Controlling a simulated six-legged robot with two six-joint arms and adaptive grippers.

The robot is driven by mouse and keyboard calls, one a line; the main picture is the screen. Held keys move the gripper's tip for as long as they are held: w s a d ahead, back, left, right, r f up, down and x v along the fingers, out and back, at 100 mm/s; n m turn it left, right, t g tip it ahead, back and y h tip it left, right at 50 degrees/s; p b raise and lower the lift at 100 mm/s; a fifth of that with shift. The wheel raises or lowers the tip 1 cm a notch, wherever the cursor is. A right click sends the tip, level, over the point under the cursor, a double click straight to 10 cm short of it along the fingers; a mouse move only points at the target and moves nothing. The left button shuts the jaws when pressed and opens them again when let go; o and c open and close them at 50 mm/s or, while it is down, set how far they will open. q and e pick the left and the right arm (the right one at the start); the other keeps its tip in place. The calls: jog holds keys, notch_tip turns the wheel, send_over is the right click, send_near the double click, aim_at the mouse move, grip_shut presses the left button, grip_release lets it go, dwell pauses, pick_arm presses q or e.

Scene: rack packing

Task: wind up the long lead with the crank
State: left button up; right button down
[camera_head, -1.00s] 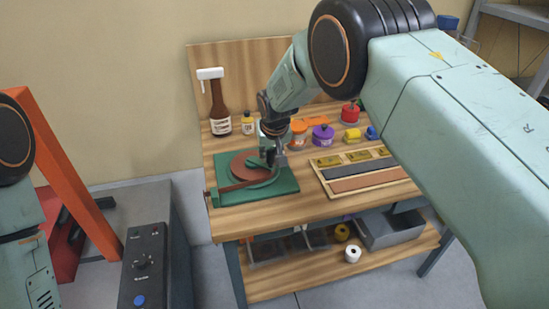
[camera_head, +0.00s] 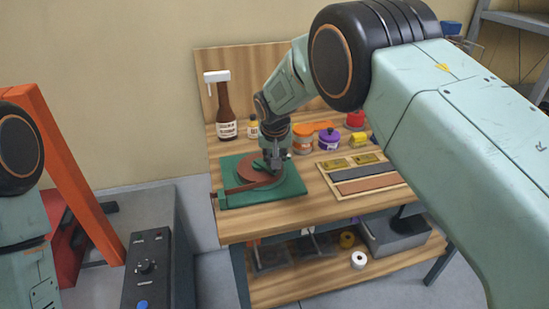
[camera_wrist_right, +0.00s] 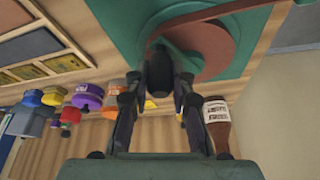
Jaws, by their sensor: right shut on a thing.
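A green board (camera_head: 287,192) lies on the bench and carries a round reel wound with a red-brown lead (camera_head: 249,167). A strip of the lead (camera_head: 238,188) runs from the reel to the board's left edge. My right gripper (camera_head: 273,161) is over the reel, pointing down at the crank. In the right wrist view its fingers (camera_wrist_right: 158,93) are closed on the dark crank knob (camera_wrist_right: 158,70), above the wound lead (camera_wrist_right: 205,38). The fingers hide part of the crank. My left arm shows at the left edge, but its gripper is out of view.
A wooden tray (camera_head: 377,185) with strips stands right of the board. A brown spray bottle (camera_head: 226,115), small bottle, orange and purple pots (camera_head: 328,139) and a red item stand behind. A control box (camera_head: 147,265) is at lower left. The lower shelf holds bins and rolls.

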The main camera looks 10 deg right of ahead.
jog(key=shift+r, duration=0.1)
jog(key=c, duration=1.1)
grip_release()
jog(key=shift+c, duration=0.2)
jog(key=d+v, duration=0.1)
jog(key=v, duration=1)
jog(key=shift+s+a+r, duration=0.2)
jog(key=shift+a+r, duration=0.2)
jog(key=shift+a, duration=0.05)
